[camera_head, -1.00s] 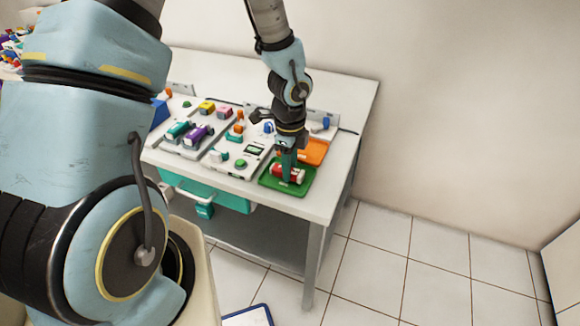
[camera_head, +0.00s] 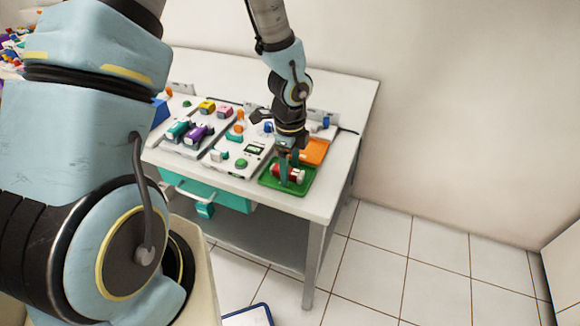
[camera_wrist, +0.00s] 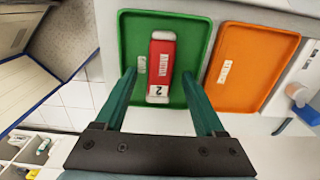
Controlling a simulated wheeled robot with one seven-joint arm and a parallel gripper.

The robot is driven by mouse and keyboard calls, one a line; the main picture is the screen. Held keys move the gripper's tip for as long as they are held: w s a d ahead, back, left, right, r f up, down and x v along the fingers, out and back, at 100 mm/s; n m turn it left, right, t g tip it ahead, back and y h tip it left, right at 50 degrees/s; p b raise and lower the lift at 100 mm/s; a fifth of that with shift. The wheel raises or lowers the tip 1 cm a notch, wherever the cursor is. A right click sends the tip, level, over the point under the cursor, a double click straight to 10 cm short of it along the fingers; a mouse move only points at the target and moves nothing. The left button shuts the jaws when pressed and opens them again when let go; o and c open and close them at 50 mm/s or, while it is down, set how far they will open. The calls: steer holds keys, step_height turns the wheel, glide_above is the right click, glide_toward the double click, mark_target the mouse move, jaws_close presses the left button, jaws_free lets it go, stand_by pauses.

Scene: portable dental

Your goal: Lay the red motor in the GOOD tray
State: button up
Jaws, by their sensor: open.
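The red motor (camera_wrist: 162,62), with white ends and a label with a "2", lies in the green tray (camera_wrist: 197,32) in the wrist view. In the head view the red motor (camera_head: 290,174) also shows in the green tray (camera_head: 269,181), partly hidden by a finger. A small label in the green tray is too small to read surely. My gripper (camera_wrist: 159,82) is open, with one finger on each side of the motor and gaps between. In the head view my gripper (camera_head: 288,172) is over the green tray.
An orange tray (camera_wrist: 262,42) lies beside the green one; it also shows in the head view (camera_head: 315,150). A white device with knobs (camera_head: 240,158) and a rack of coloured motors (camera_head: 190,132) stand to the left. The table's front edge is close to the green tray.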

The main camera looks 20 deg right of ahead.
step_height(320, 180, up, 11)
steer(key=w+a+r+n, duration=0.1)
steer(key=a+r+n, duration=0.2)
steer(key=a+n, duration=0.9)
steer(key=a+r+n+t, duration=0.1)
steer(key=a+r+n, duration=0.3)
steer(key=a+n, duration=0.9)
steer(key=shift+w+a+t, duration=0.3)
steer(key=shift+w+a, duration=0.05)
